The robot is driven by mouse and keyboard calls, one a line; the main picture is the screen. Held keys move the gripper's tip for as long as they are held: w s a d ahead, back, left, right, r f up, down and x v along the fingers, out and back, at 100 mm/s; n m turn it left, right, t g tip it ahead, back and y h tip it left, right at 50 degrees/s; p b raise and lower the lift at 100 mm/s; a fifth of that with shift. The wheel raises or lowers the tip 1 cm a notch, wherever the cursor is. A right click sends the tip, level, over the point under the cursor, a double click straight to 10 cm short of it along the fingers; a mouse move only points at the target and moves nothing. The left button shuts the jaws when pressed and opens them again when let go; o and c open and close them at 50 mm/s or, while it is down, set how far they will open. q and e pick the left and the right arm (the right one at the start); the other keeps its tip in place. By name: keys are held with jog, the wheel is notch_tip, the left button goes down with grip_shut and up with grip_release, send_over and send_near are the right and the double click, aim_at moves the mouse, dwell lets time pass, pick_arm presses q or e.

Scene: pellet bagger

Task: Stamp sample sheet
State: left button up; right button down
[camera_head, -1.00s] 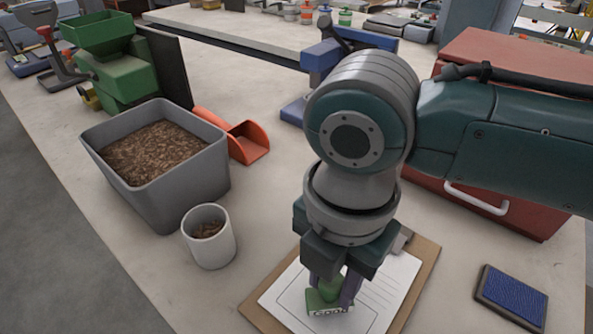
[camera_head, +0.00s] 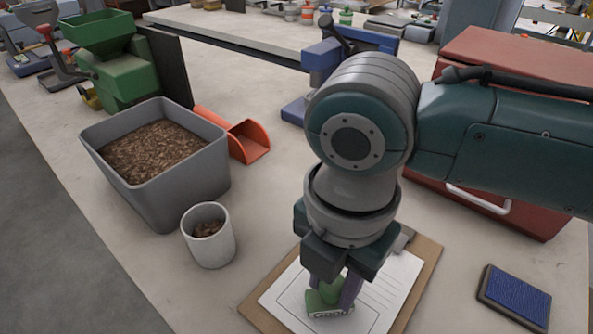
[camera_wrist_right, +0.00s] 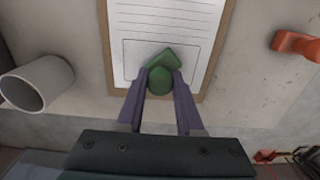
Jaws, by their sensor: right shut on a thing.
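A green stamp (camera_head: 326,301) is held between the fingers of my right gripper (camera_head: 338,290), which is shut on it. The stamp is over the lower part of the white sample sheet (camera_head: 383,290), at or just above the paper; I cannot tell whether it touches. The sheet lies on a brown clipboard (camera_head: 425,262). In the right wrist view the stamp (camera_wrist_right: 158,78) sits inside the box drawn on the sheet (camera_wrist_right: 165,18), turned at an angle to it. A blue ink pad (camera_head: 513,296) lies right of the clipboard. My left gripper does not show.
A white cup (camera_head: 209,243) with pellets stands left of the clipboard. Behind it are a grey bin (camera_head: 190,175) of pellets and an orange scoop (camera_head: 250,142). A red case (camera_head: 480,215) stands behind my right arm. A blue device (camera_head: 318,62) stands farther back.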

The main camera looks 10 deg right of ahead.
jog(key=shift+f+b, duration=0.3)
jog(key=shift+f, duration=0.15)
dwell(0.9)
jog(key=shift+d+f, duration=0.1)
dwell(0.5)
jog(key=shift+p, duration=0.35)
notch_tip(320, 180, up, 7)
jog(key=p, duration=0.7)
jog(key=shift+p, duration=0.4)
